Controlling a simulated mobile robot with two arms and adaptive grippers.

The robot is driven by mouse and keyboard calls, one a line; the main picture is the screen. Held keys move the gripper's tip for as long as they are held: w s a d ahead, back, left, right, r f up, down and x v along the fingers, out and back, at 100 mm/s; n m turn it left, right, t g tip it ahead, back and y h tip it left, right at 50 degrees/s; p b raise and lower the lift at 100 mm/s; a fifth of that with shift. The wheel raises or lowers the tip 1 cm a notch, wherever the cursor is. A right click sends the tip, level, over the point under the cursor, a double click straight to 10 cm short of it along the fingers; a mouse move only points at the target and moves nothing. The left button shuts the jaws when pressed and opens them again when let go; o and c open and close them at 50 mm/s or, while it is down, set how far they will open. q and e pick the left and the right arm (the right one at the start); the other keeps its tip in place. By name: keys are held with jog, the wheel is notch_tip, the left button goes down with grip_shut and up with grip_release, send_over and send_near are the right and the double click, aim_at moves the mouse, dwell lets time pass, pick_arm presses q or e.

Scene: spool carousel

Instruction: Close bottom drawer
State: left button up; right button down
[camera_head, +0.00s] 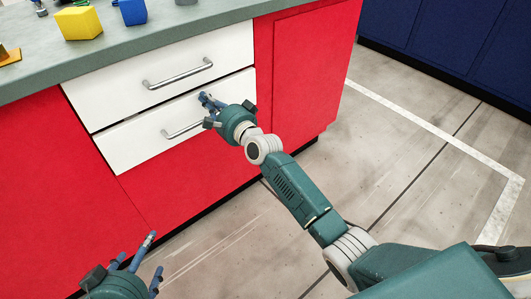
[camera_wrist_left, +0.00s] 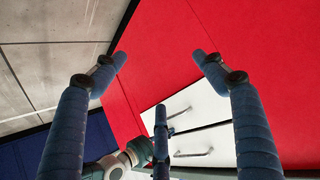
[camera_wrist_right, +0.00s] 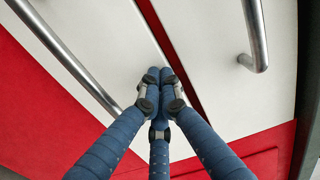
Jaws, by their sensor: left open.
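The bottom drawer (camera_head: 130,148) is a white front with a metal bar handle (camera_head: 182,130), set in a red cabinet. In the right wrist view the bottom drawer (camera_wrist_right: 60,95) lies left of a narrow dark red gap. It looks nearly flush; whether it stands slightly out is hard to tell. My right gripper (camera_head: 207,99) is at its upper right part, beside the handle. In its wrist view the fingers (camera_wrist_right: 162,76) are together and empty, over the drawer front near the gap; contact is unclear. My left gripper (camera_head: 150,256) is open and empty, low at the left, away from the drawers.
The white top drawer (camera_head: 160,62) with its own handle (camera_head: 180,75) is just above and looks shut. The grey countertop (camera_head: 150,38) holds a yellow block (camera_head: 79,23) and a blue block (camera_head: 133,11). Open concrete floor (camera_head: 400,150) lies to the right, before dark blue cabinets (camera_head: 450,40).

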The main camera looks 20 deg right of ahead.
pick_arm(q)
jog(key=shift+w+d+r+t, duration=0.25)
jog(key=shift+w+r+t, duration=0.2)
jog(key=shift+r, duration=0.2)
jog(key=shift+w+d+r+t, duration=0.25)
jog(key=shift+w+r+t, duration=0.15)
jog(key=shift+r, duration=0.2)
pick_arm(e)
jog(key=shift+w+a+r, duration=0.1)
jog(key=shift+w+r, duration=0.25)
jog(key=shift+w, duration=0.1)
